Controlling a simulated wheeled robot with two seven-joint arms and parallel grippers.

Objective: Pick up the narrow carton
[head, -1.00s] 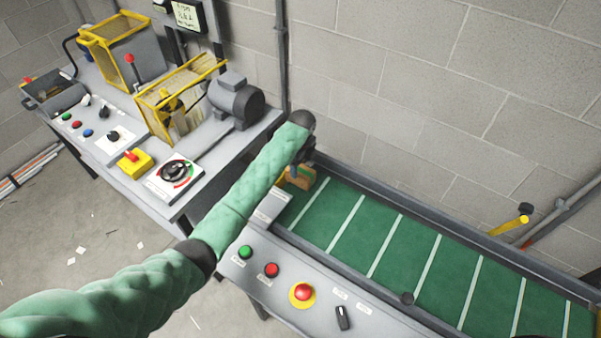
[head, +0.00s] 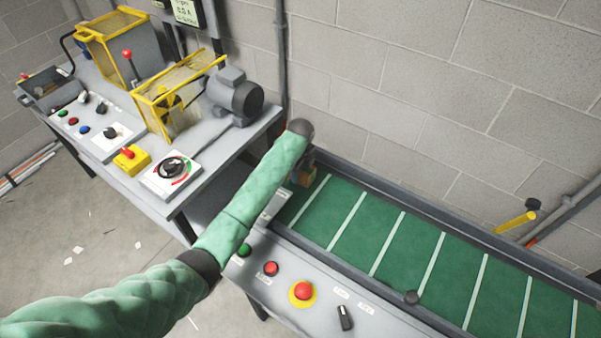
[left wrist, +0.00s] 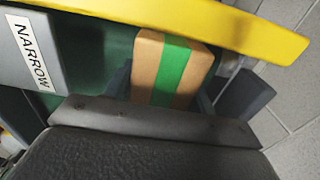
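The narrow carton is a small tan box with a green stripe. In the head view the carton (head: 309,177) sits at the left end of the green conveyor belt, partly hidden by my left arm. In the left wrist view the carton (left wrist: 173,72) lies between the two dark fingers of my left gripper (left wrist: 182,92). The fingers are apart, with a visible gap on the carton's right side; the left finger is close to it, and I cannot tell if it touches. In the head view my left gripper (head: 306,162) is mostly hidden behind its arm. My right gripper is not in view.
A yellow bar (left wrist: 170,18) crosses above the carton in the wrist view. A grey block labelled NARROW (left wrist: 32,55) stands left of it.

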